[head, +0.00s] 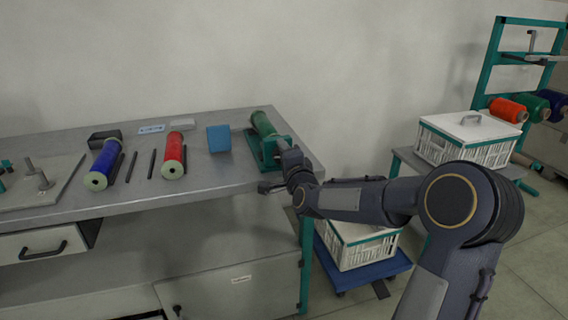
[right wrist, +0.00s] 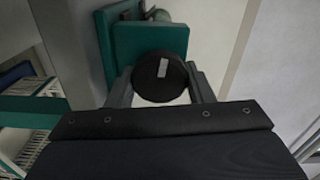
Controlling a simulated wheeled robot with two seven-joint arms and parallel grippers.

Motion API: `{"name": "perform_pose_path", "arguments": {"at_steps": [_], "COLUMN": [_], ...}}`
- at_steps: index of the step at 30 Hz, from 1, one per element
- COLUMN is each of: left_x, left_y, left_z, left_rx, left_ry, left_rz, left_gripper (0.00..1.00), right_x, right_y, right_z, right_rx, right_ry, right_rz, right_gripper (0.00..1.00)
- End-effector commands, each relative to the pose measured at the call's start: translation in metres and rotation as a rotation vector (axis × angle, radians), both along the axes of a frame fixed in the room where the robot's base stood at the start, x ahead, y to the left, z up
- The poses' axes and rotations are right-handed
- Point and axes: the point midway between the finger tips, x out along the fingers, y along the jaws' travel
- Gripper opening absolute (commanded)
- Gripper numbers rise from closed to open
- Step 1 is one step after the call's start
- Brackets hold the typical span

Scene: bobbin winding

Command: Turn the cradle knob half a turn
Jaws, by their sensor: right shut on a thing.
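The cradle (head: 256,151) is a green frame at the right end of the bench, with a green bobbin (head: 263,124) lying in it. In the right wrist view, the cradle's green end plate (right wrist: 150,42) shows behind the round black knob (right wrist: 160,76), which has a pale mark on its face, roughly upright and slightly tilted. My right gripper (right wrist: 160,88) is shut on the knob, one finger at each side. In the head view my right gripper (head: 283,168) is at the cradle's front end and hides the knob. My left gripper is not in view.
A blue block (head: 219,138), a red bobbin (head: 173,155), a blue bobbin (head: 104,165) and dark rods lie left of the cradle on the bench (head: 215,178). A white crate (head: 467,139) stands on a side table at right. Another crate (head: 360,248) sits on a blue dolly below.

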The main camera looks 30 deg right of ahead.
Motion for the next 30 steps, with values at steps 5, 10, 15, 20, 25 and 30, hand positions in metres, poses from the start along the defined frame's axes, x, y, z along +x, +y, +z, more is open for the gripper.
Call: {"name": "perform_pose_path", "arguments": {"at_steps": [5, 10, 15, 20, 25, 30], "left_x": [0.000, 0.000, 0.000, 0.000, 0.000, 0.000], "left_y": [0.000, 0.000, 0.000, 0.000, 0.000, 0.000], "left_z": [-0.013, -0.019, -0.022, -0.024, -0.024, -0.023], "left_rx": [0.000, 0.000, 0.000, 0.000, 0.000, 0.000], "left_ry": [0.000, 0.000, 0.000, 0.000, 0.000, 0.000], "left_rz": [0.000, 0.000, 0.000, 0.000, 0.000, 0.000], "left_gripper": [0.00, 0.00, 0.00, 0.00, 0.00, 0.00], "right_x": [0.000, 0.000, 0.000, 0.000, 0.001, 0.001], "right_y": [0.002, 0.002, 0.003, 0.002, 0.003, 0.004], "right_z": [-0.002, -0.001, 0.000, 0.001, 0.002, 0.002], "right_rx": [-0.163, -0.319, -0.476, -0.623, -0.780, -0.938], "right_ry": [0.038, 0.078, 0.116, 0.152, 0.189, 0.228], "right_rz": [0.003, 0.003, 0.004, 0.003, 0.003, 0.004], "right_gripper": [0.25, 0.25, 0.25, 0.25, 0.25, 0.25]}}
